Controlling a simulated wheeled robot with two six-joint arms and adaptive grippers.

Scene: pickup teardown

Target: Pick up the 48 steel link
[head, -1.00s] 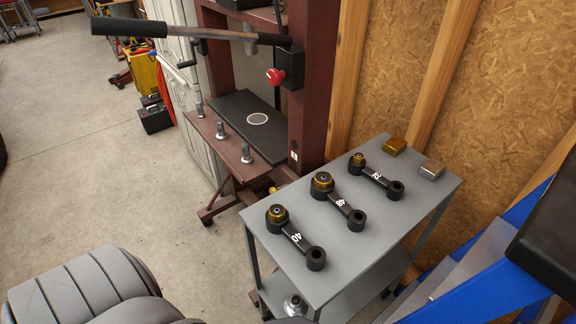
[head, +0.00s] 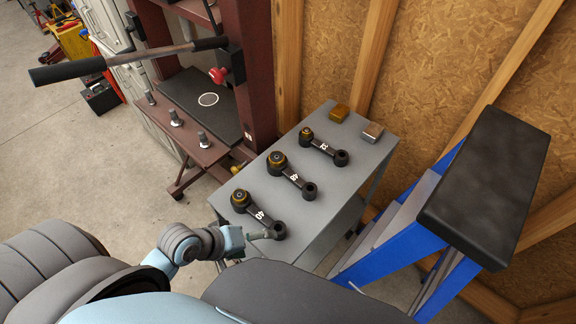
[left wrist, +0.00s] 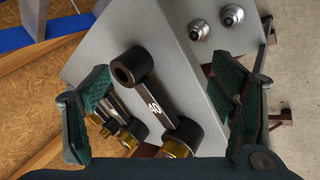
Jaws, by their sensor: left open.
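The 48 steel link (head: 292,177) lies on the grey cart top (head: 335,200), the middle one of three dark links. It has a brass-coloured bushing at its left end and a smaller black eye at its right end. The 40 link (head: 258,214) lies nearer to me. My left gripper (head: 268,234) is open beside the 40 link's small eye, short of the 48 link. In the left wrist view the open fingers (left wrist: 162,80) straddle the 40 link (left wrist: 152,95) below; other links are partly hidden by the left finger. My right gripper is out of view.
A maroon press (head: 250,70) stands behind left. A blue step ladder (head: 400,235) stands right of the cart.

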